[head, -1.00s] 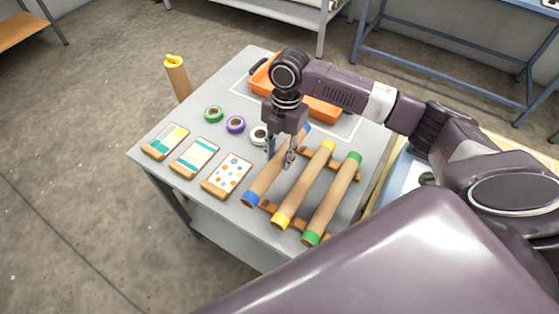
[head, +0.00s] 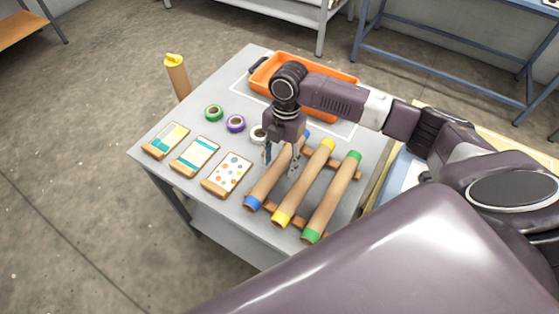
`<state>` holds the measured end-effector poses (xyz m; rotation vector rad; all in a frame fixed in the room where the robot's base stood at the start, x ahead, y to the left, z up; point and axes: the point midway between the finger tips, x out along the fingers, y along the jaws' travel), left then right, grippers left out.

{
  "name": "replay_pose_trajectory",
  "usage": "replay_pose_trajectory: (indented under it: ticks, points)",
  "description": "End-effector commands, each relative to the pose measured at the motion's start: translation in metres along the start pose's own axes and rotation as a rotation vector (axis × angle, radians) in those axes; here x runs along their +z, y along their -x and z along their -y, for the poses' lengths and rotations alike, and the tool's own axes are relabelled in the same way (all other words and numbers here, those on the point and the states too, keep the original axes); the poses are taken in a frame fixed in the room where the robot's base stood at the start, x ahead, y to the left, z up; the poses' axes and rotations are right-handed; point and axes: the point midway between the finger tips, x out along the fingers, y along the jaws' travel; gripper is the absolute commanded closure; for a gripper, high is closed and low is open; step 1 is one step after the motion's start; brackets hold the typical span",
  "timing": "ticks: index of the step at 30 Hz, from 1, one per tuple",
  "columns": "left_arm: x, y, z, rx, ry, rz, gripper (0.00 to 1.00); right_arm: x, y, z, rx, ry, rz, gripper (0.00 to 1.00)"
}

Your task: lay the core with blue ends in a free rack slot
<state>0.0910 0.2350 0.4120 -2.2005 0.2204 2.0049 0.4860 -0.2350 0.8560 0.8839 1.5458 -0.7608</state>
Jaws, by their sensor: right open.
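The core with blue ends (head: 268,183) is a brown tube lying on the wooden rack (head: 313,160), in the leftmost place. The core with yellow ends (head: 305,184) and the core with green ends (head: 333,197) lie beside it to the right, roughly parallel. My right gripper (head: 281,169) is open, fingers pointing down at the upper half of the blue-ended core. Its fingers look to be on either side of that core; I cannot tell if they touch it. The gripper hides part of the core near its far blue end. My left gripper is not in view.
An orange tray (head: 341,80) stands at the back of the grey table (head: 160,125). Green (head: 213,113), purple (head: 236,123) and white (head: 258,134) rolls and three patterned sample cards (head: 195,157) lie left of the rack. A yellow-capped tube (head: 177,78) stands beyond the table's left edge.

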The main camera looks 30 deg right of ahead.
Motion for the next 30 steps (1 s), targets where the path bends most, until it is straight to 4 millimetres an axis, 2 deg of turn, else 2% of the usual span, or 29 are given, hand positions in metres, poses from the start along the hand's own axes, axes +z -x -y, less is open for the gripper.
replay_pose_trajectory:
  ticks: [5,15,21,30]
  points:
    - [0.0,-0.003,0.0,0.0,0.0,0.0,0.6,0.0,0.012,-0.001,0.003,0.001,0.002,0.53]
    - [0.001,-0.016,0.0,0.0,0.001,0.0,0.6,0.001,0.083,-0.002,0.005,0.0,0.003,0.53]
    - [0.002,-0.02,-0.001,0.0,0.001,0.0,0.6,0.0,0.113,-0.001,0.003,0.0,0.0,0.53]
    - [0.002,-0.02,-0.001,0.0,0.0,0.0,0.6,-0.001,0.123,0.0,0.0,-0.001,-0.001,0.53]
